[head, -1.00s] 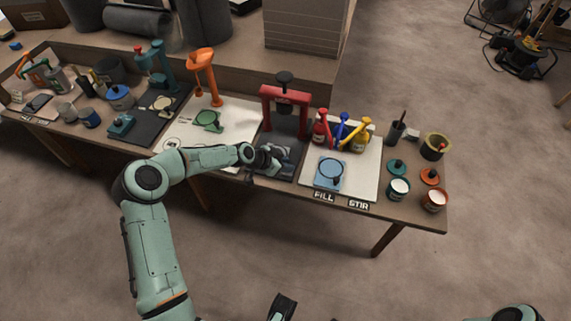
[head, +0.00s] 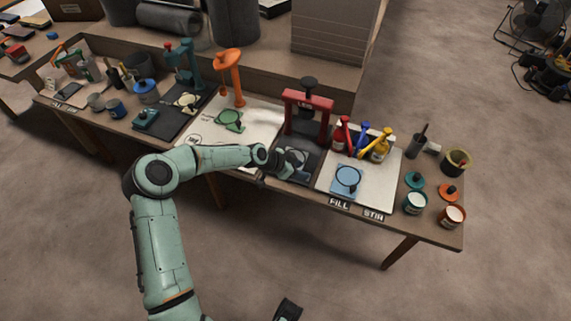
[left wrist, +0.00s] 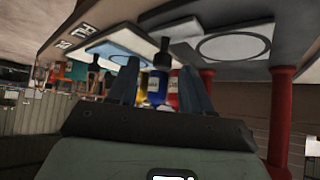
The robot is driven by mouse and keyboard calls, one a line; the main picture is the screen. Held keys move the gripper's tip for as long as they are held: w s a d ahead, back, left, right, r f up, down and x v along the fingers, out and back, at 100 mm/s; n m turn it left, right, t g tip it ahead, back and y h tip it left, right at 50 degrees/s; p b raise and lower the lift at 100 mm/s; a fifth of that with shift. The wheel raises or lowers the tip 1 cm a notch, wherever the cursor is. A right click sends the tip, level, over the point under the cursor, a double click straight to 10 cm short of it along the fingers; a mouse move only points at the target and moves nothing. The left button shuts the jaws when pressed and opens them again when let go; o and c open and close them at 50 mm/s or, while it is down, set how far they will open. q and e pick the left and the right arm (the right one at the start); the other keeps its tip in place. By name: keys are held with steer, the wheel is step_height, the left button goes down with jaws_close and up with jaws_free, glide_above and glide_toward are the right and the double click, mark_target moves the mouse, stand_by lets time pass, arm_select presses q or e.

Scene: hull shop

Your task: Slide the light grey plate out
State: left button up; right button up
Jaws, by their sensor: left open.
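The light grey plate (head: 303,157) with a round ring on it lies on the dark base of the red press (head: 308,101), partly hidden by my left gripper. In the left wrist view, which looks upside down, the plate (left wrist: 237,44) is in the upper right, beside the red posts. My left gripper (head: 293,162) is at the plate's front left side. Its two fingers (left wrist: 160,88) stand apart with nothing held between them; contact with the plate cannot be told. A dark part, probably my right gripper (head: 287,311), shows at the bottom edge, cut off.
Right of the press, a white board (head: 335,188) bears a blue plate (head: 347,179) and red, blue and yellow bottles. Left are a green plate (head: 229,119) and orange stand (head: 230,75). Open cans stand at the right end. Floor in front is clear.

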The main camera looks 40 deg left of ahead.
arm_select(q)
steer(key=p+v, duration=0.2)
steer(key=v, duration=0.9)
steer(key=shift+s, duration=0.15)
steer(key=s+d+f+n+g+h+p, duration=0.1)
steer(key=s+d+f+n+g+p, duration=0.1)
steer(key=s+d+f, duration=0.4)
steer(key=s+d+f+n+g+p, duration=0.1)
steer(key=s+d+f+n+p, duration=0.15)
steer(key=d, duration=0.55)
steer(key=s+d+f+n+g+h+p, duration=0.1)
steer(key=s+d+f+n+g, duration=0.1)
steer(key=s+d+f, duration=0.4)
steer(key=s+d+f+n+g+y+p, duration=0.1)
steer(key=s+n, duration=0.1)
steer(key=s, duration=0.5)
steer(key=s+d+f+n+g+y+p, duration=0.1)
steer(key=s+g+y+p, duration=0.1)
steer(key=s, duration=0.5)
steer(key=shift+s+d+n+g, duration=0.3)
steer(key=shift+s+n, duration=0.05)
steer(key=shift+s, duration=0.05)
